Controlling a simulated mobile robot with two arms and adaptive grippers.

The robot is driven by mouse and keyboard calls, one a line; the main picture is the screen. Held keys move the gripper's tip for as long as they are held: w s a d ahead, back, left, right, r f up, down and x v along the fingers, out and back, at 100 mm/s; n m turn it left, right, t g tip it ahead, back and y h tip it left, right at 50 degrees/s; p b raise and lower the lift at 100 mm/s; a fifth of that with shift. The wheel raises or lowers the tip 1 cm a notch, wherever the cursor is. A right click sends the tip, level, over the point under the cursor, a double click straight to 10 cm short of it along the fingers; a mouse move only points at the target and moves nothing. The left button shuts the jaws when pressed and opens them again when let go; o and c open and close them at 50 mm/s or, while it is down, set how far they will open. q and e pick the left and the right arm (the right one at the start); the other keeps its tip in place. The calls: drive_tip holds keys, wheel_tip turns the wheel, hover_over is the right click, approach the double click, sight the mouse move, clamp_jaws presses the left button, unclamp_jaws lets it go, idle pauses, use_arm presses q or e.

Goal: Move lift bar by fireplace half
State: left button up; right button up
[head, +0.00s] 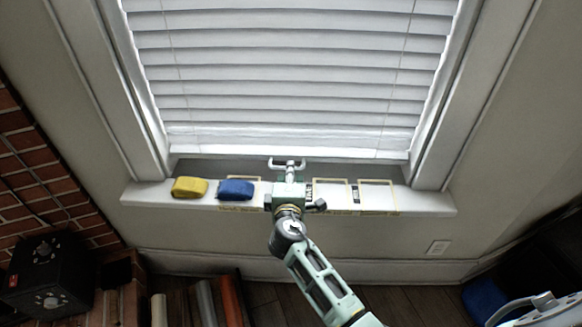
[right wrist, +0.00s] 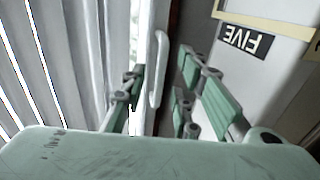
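The white window blind (head: 290,80) hangs nearly down to the sill. Its lift bar, a small white U-shaped handle (head: 272,164), shows at the middle of the blind's bottom edge. My right gripper (head: 289,172) reaches over the sill from below, at the handle. In the right wrist view the white handle (right wrist: 158,70) stands between the green-padded fingers of my right gripper (right wrist: 160,95). The fingers are apart, with gaps showing on both sides of the handle. My left gripper is not in view.
A brick fireplace (head: 35,165) and a black box with knobs (head: 45,272) are at left. The right end of the sill is clear.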

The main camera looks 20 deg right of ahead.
drive_tip(key=shift+x, duration=1.9)
clamp_jaws()
